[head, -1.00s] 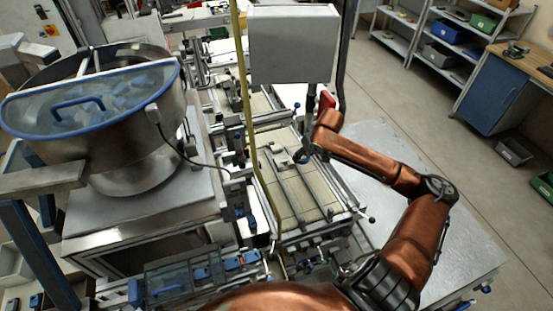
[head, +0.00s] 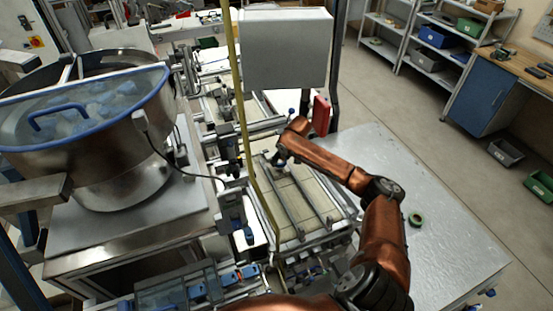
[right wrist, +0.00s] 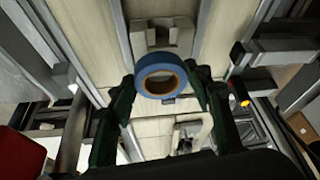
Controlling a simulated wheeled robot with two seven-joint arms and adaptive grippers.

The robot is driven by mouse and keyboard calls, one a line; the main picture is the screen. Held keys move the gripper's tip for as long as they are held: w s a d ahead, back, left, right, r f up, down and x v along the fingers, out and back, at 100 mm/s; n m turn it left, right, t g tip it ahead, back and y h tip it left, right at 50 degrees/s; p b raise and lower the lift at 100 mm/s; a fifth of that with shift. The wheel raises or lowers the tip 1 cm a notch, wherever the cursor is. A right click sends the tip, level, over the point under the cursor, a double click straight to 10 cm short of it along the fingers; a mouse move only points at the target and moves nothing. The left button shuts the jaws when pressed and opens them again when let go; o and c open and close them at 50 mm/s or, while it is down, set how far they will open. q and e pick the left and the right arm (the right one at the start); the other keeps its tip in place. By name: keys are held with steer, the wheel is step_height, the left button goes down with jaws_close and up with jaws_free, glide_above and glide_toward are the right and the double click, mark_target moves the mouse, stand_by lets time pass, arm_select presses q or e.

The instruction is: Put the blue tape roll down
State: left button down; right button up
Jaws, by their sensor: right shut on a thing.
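The blue tape roll (right wrist: 160,63) is between the two dark green fingers of my right gripper (right wrist: 162,84) in the right wrist view. The fingers press on its left and right sides, and its ring faces the camera. Below it lies the conveyor (right wrist: 110,65), with a pale grey fixture block (right wrist: 161,36) behind the roll. Whether the roll touches anything underneath cannot be told. In the head view my right gripper (head: 281,161) is over the conveyor (head: 318,188), small and partly hidden by the arm; the roll hardly shows there. My left gripper is not in view.
A green tape roll (head: 415,220) lies on the grey metal table (head: 450,245) to the right, which is otherwise mostly clear. A grey box (head: 285,50) and a yellow post (head: 240,110) stand near the conveyor. A large metal bowl feeder (head: 110,160) is at left.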

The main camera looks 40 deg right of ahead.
steer(key=shift+w+d+f, duration=0.1)
steer(key=shift+w+f, duration=0.6)
steer(key=shift+w, duration=0.25)
steer(key=shift+w+d+f, duration=0.1)
steer(key=shift+w+f, duration=0.55)
steer(key=shift+w, duration=0.25)
steer(key=shift+s, duration=0.1)
steer(key=shift+f, duration=0.4)
steer(key=shift+f, duration=0.15)
steer(key=o, duration=1.2)
steer(key=shift+f, duration=0.2)
steer(key=shift+r, duration=0.1)
